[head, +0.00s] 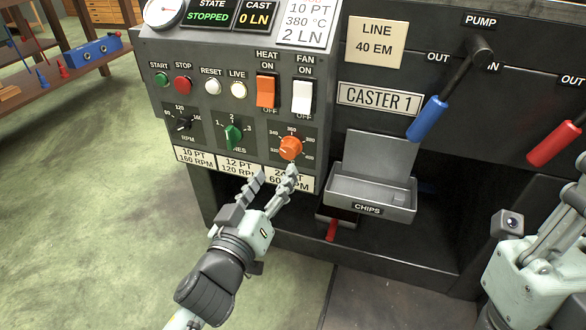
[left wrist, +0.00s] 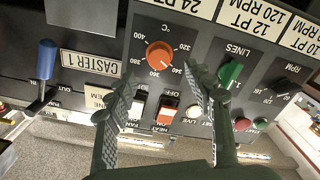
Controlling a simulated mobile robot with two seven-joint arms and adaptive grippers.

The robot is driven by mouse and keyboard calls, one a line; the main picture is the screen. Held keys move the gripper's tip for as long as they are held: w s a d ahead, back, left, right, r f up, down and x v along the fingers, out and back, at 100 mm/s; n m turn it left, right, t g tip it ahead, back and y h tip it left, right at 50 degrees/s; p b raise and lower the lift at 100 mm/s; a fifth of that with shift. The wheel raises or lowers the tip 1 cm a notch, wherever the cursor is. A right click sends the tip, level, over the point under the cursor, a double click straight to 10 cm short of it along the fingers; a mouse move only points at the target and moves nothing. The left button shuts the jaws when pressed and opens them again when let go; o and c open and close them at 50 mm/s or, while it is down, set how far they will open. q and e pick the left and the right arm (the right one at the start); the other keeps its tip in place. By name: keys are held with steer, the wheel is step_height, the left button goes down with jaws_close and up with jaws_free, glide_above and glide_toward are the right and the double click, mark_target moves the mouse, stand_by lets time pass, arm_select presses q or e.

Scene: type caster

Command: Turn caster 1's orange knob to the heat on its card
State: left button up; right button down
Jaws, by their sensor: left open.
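The orange knob (head: 290,148) sits on the lower right of the caster's control panel, ringed by a temperature scale. It also shows in the left wrist view (left wrist: 160,55), upside down. Its pointer direction is too small to tell. The card (head: 306,20) at the panel's top reads 10 PT, 380 °C, 2 LN. The CASTER 1 plate (head: 380,99) is right of the panel. My left gripper (head: 272,182) is open and empty, just below and in front of the knob; its fingers (left wrist: 162,82) are apart, not around it. My right gripper (head: 570,205) is partly cut off at the right edge.
The green lines knob (head: 233,134) is left of the orange knob. The orange heat switch (head: 266,92) and white fan switch (head: 303,97) are above. The chips tray (head: 372,198) juts out at right. Blue (head: 427,119) and red (head: 553,144) handles hang farther right.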

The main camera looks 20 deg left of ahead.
mark_target(287, 153)
arm_select(q)
steer(key=w, duration=0.7)
steer(key=shift+w+d, duration=0.15)
steer(key=shift+w, duration=0.2)
steer(key=c, duration=1.2)
steer(key=shift+o, duration=0.2)
